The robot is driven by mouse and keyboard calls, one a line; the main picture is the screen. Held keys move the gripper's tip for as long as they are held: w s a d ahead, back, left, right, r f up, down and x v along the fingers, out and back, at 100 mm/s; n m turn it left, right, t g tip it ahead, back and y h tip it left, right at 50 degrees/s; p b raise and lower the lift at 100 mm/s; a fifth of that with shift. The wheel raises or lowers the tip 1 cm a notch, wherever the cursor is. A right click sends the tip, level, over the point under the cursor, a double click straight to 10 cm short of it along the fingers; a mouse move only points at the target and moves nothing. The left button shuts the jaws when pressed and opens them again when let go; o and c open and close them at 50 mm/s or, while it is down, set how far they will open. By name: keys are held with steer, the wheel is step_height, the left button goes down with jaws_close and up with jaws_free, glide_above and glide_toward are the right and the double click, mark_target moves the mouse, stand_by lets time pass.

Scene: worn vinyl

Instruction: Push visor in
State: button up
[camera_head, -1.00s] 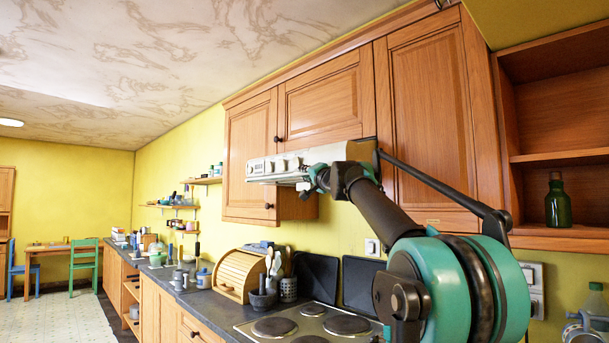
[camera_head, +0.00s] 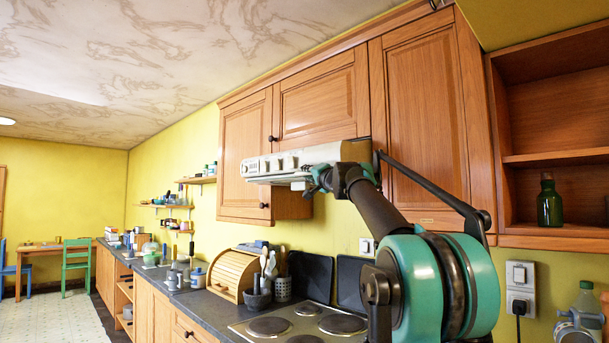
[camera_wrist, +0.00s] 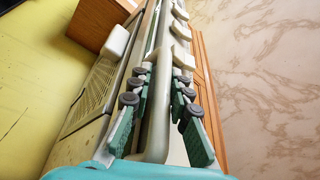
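The visor (camera_head: 275,167) is the pale front part of the range hood under the wall cabinets, with several block-shaped controls on its face. It juts out from the cabinet fronts. A gap shows between the edge and the right fingers. Contact on the left side is unclear.
Wooden wall cabinets (camera_head: 322,97) stand behind and above the hood. Below are a hob (camera_head: 300,325), a roll-top bread box (camera_head: 235,275) and a utensil pot (camera_head: 283,288). An open shelf with a green bottle (camera_head: 549,203) is at the right. Floor is free at the left.

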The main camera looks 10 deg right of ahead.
steer(key=o, duration=0.3)
steer(key=shift+s, duration=0.1)
steer(key=v, duration=1.2)
steer(key=shift+d, duration=0.1)
stand_by(0.5)
